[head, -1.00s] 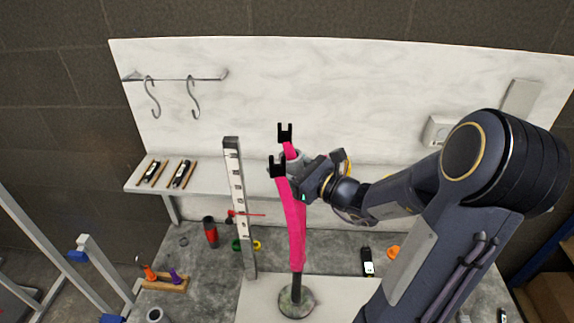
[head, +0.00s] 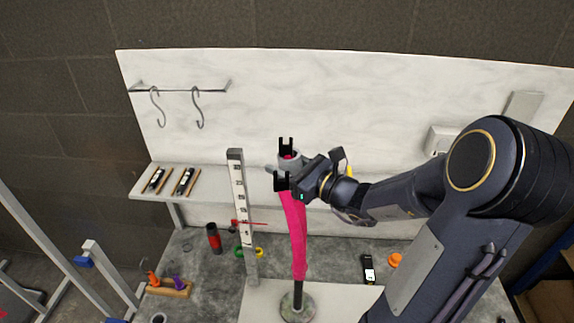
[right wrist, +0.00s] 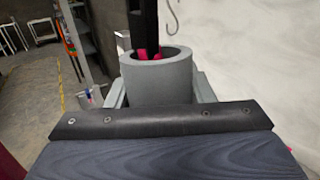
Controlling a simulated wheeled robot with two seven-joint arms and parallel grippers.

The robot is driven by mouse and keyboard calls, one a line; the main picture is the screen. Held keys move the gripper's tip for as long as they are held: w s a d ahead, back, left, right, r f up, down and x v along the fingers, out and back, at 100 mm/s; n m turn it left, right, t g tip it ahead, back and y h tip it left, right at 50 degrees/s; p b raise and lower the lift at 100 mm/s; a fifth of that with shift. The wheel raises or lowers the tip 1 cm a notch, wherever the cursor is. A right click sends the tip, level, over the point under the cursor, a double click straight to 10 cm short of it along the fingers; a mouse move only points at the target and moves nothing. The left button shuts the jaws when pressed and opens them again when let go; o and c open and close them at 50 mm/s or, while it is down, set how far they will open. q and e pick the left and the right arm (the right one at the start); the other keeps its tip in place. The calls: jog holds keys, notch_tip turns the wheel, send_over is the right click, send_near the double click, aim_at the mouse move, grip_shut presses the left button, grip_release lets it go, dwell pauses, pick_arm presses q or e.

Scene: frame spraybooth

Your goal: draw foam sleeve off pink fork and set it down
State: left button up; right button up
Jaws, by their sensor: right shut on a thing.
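The pink fork (head: 297,235) stands upright on a round base (head: 297,305), its two black forked tips at the top. The grey foam sleeve (head: 289,161) is around the top of the farther leg, just below its black tip (head: 286,146). In the right wrist view the sleeve (right wrist: 158,85) is a thick grey tube, with the black tip and a little pink inside its opening. My right gripper (head: 296,171) is shut on the sleeve. The nearer tip (head: 281,181) partly covers this spot. My left gripper is out of view.
A tall scale post (head: 241,215) with a red pointer stands left of the fork. A red-black cylinder (head: 214,238), a tool block (head: 168,288), a black device (head: 368,269) and an orange piece (head: 395,260) sit on the bench. Bare worktop lies between them.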

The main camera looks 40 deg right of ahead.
aim_at(287, 152)
jog(key=shift+w+a+r, duration=0.1)
jog(key=shift+a+r, duration=0.15)
jog(key=shift+r, duration=0.05)
jog(key=shift+w+r, duration=0.15)
jog(key=shift+r, duration=0.65)
jog(key=shift+a+r, duration=0.25)
jog(key=shift+r, duration=0.1)
jog(key=shift+d+r, duration=0.1)
jog(key=shift+r, duration=0.5)
jog(key=shift+r, duration=0.1)
jog(key=shift+w+a+r, duration=0.1)
jog(key=shift+r, duration=0.95)
jog(key=shift+a+r, duration=0.1)
jog(key=shift+r, duration=0.95)
jog(key=shift+r, duration=0.1)
